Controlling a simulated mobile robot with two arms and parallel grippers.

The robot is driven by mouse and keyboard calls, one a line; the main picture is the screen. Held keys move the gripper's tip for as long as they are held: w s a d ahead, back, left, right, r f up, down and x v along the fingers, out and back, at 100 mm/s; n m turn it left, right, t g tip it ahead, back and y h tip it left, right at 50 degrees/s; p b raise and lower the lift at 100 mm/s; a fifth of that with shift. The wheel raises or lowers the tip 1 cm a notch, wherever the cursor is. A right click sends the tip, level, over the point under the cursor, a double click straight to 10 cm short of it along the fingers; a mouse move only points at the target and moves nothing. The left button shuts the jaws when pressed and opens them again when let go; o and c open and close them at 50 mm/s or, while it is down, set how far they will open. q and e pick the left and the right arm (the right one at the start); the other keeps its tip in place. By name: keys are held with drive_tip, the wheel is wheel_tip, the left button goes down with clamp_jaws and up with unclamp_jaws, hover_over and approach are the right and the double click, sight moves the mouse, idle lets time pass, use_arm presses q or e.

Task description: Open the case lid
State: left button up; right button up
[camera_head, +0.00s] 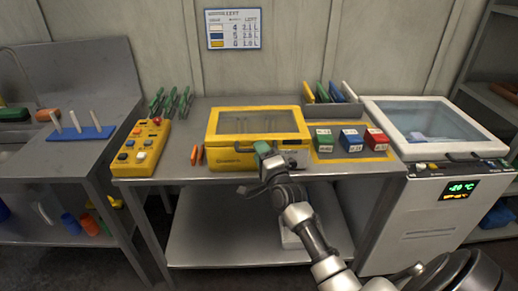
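The yellow case (222,157) stands on the metal bench, with a clear window in its yellow-framed lid (258,111). The lid looks down. My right gripper (267,160) is at the front of the case, right of its middle, and overlaps the front wall in the picture. A small green piece (262,148) shows at its tip; I cannot tell whether it belongs to the case or is held. The fingers are too small and hidden to read as open or shut, and contact with the case is unclear. My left gripper is out of view.
A yellow button box (142,148) and orange markers (197,154) lie left of the case. Green, blue and red blocks (351,139) sit close on its right, before a pen holder (333,110). A white freezer (430,210) stands at right.

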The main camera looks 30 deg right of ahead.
drive_tip(key=shift+w+r, duration=0.1)
drive_tip(key=shift+w, duration=0.55)
clamp_jaws()
drive_tip(key=shift+d, duration=0.1)
